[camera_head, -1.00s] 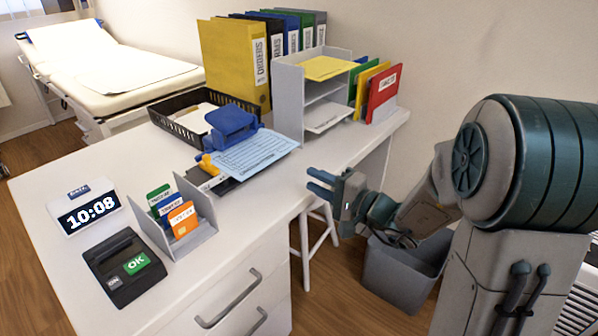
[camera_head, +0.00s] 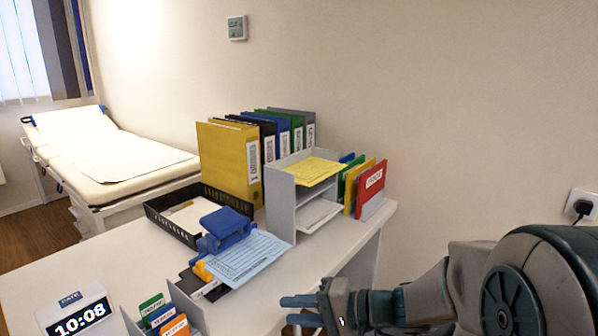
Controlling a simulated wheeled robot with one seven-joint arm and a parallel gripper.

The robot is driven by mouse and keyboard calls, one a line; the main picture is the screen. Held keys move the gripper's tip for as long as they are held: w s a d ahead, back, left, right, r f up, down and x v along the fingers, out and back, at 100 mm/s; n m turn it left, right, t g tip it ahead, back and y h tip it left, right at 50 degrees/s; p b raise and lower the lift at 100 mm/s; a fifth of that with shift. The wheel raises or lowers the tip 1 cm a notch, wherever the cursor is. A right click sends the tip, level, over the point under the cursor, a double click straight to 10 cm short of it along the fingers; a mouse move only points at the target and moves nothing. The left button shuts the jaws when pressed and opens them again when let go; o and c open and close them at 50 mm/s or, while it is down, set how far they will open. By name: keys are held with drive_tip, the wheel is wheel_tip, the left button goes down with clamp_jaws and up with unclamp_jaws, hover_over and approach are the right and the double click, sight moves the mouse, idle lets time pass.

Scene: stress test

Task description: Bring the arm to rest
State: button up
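My gripper (camera_head: 299,310) is at the bottom middle of the head view, at the front right edge of the white desk (camera_head: 95,262). Its two blue fingers point left with a gap between them and nothing in the gap. My arm reaches in from the lower right corner. From this view I cannot tell the distance between the fingers and the desk edge, but no contact shows.
A wall socket (camera_head: 582,205) is at right.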

drive_tip(key=s+d+r+n+g+h+p, duration=0.35)
drive_tip(key=s+r+h+p, duration=0.3)
drive_tip(key=s+p, duration=0.3)
drive_tip(key=s+d+r+t+h+p, duration=0.2)
drive_tip(key=d+r+h+p, duration=0.4)
drive_tip(key=d, duration=0.5)
wheel_tip(320, 180, up, 2)
drive_tip(key=shift+s+d+r+h, duration=0.1)
drive_tip(key=shift+s+d+h, duration=0.15)
drive_tip(key=shift+h, duration=0.5)
clamp_jaws()
